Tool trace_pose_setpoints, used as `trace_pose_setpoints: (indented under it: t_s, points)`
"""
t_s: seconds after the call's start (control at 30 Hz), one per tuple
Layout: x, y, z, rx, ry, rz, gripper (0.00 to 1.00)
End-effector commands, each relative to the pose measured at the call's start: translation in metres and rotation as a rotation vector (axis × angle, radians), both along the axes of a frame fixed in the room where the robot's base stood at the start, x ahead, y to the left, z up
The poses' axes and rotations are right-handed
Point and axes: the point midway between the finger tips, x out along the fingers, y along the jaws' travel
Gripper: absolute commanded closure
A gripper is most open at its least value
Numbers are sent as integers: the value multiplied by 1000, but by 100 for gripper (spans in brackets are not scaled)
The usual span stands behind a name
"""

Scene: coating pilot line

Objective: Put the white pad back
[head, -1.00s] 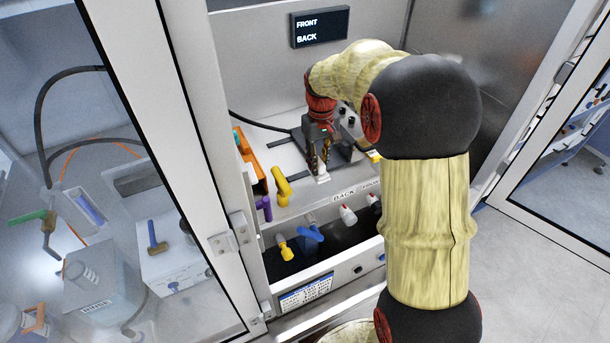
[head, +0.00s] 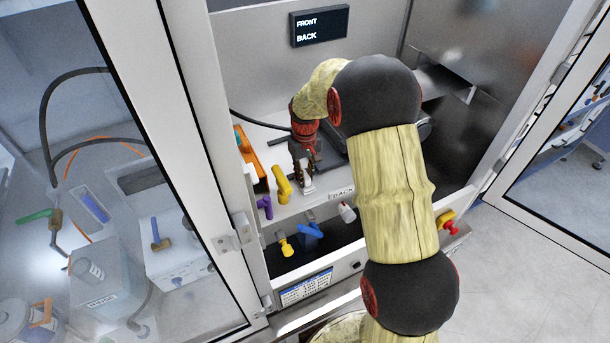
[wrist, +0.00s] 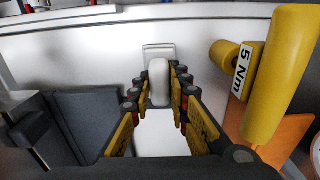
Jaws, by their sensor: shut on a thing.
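My gripper (head: 305,180) is inside the cabinet, pointing down, and is shut on the white pad (wrist: 159,82). In the wrist view the pad shows between the two fingertips (wrist: 160,92), with a pale square part behind it. In the head view the white pad (head: 306,190) is a small pale shape at the fingertips, close above the white deck by the front edge. I cannot tell whether it touches the deck.
A yellow 5 Nm tool (wrist: 262,75) stands close beside the gripper; it also shows in the head view (head: 283,184). A purple handle (head: 265,206) is left of it. Below lies an open dark drawer with a blue tool (head: 311,231), a yellow one (head: 286,246) and a white-tipped bottle (head: 347,212).

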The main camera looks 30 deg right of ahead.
Motion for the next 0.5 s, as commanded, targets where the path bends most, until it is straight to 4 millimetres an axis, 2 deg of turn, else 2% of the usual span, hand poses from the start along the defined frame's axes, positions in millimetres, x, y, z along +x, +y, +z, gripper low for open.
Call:
trace_pose_setpoints:
  t_s: [0.13,0.17,0.43,0.5]
  points:
    - [0,0,-4,0,0,0,100]
    - [0,0,-3,0,0,0,81]
    - [0,0,-3,0,1,0,65]
    - [0,0,-3,0,1,0,64]
